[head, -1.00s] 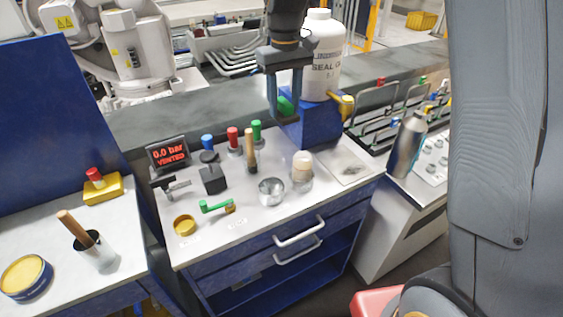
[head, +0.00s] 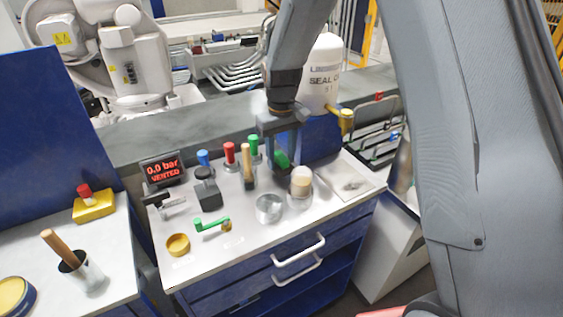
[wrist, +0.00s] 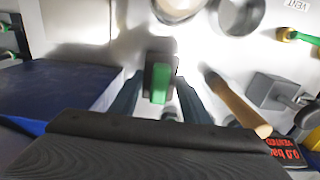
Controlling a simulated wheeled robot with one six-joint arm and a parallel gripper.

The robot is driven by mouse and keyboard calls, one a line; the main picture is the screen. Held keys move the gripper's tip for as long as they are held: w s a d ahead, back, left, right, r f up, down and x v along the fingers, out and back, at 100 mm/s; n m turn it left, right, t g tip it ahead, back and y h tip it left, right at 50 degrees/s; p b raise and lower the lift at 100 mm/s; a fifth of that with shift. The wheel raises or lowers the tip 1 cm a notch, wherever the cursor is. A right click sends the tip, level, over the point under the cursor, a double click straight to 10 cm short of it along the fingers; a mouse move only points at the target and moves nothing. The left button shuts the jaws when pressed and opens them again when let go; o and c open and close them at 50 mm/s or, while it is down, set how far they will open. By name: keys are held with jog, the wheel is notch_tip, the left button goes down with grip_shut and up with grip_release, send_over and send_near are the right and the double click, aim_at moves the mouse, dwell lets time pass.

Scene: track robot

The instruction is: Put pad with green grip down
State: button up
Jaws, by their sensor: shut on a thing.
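The pad with the green grip (head: 281,159) is between the fingers of my gripper (head: 284,165), over the back of the white worktop. In the wrist view the green grip (wrist: 160,84) stands upright between my two fingers, on a dark rectangular pad (wrist: 158,62). My gripper (wrist: 158,98) is shut on the grip. In the head view my fingers partly hide the pad. I cannot tell whether its underside touches the worktop (head: 240,250).
A wooden-handled tool (head: 247,165) stands left of my gripper. A jar with a beige top (head: 301,183) and a metal cup (head: 269,208) stand in front. A blue box (head: 320,138) bearing a white bottle (head: 322,80) is close behind. Red (head: 230,154) and green (head: 253,146) handles stand left.

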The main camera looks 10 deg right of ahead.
aim_at(281, 156)
jog(key=shift+f, duration=1.25)
jog(key=shift+f, duration=0.1)
jog(key=o, duration=0.9)
jog(key=shift+o, duration=0.2)
notch_tip(281, 156, up, 12)
jog(key=b, duration=0.3)
